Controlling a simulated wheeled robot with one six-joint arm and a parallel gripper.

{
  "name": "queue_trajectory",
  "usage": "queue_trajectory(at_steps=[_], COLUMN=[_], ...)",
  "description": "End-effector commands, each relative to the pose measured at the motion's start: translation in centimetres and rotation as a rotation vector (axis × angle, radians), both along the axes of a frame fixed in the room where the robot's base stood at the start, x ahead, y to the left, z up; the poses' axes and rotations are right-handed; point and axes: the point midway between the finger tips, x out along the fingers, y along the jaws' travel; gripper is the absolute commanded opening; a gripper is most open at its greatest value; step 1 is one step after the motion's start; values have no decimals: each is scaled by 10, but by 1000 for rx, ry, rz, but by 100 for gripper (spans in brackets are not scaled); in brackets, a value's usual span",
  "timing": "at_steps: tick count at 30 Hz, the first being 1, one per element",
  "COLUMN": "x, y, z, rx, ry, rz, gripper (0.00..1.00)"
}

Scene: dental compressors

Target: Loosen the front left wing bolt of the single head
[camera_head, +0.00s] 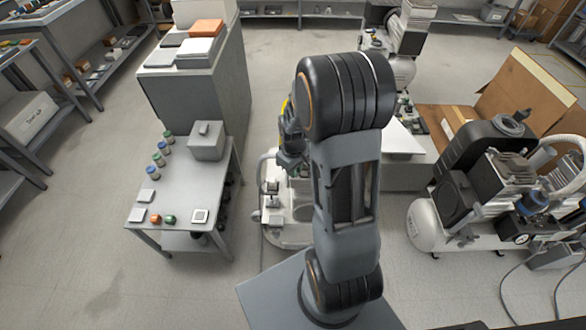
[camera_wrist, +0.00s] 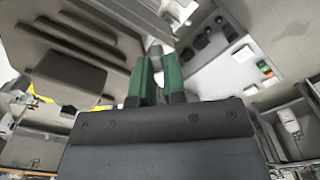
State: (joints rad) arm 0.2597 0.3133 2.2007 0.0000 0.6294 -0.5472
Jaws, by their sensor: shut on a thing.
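In the wrist view my gripper (camera_wrist: 158,75) shows two green fingers close together. A small grey metal piece (camera_wrist: 155,50), likely the wing bolt, shows at their tips, and the fingers are shut on it. Most of the bolt is hidden between the fingers. A dark ribbed housing (camera_wrist: 75,70), likely the compressor head, lies left of the fingers. In the head view my arm hides most of the compressor; its pale base (camera_head: 285,236) shows left of the arm, and the gripper itself is largely hidden beside the arm.
A small grey table (camera_head: 180,205) with jars and a grey box (camera_head: 206,141) stands left. A twin-headed compressor (camera_head: 490,190) and an open cardboard box (camera_head: 520,95) stand right. A grey cabinet (camera_head: 200,95) is behind.

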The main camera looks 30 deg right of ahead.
Motion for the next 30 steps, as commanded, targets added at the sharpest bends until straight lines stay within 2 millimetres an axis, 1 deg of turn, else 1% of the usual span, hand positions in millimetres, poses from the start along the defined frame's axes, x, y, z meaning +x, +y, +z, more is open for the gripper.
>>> queue_trajectory(at_steps=[1, 6, 7, 12, 15, 23, 26, 30], x=[4, 4, 4, 2, 2, 1, 2, 2], y=[0, 0, -1, -1, -1, -1, -1, -1], z=[2, 2, 2, 2, 1, 3, 12, 37], rx=[-3, -3, -3, -2, -1, -1, -1, -2], ry=[-12, -13, -13, -9, -7, -4, -7, -8], rz=[1, 0, 0, -1, -2, -2, -2, -2], gripper=[0, 0, 14, 30, 37, 37, 37, 37])
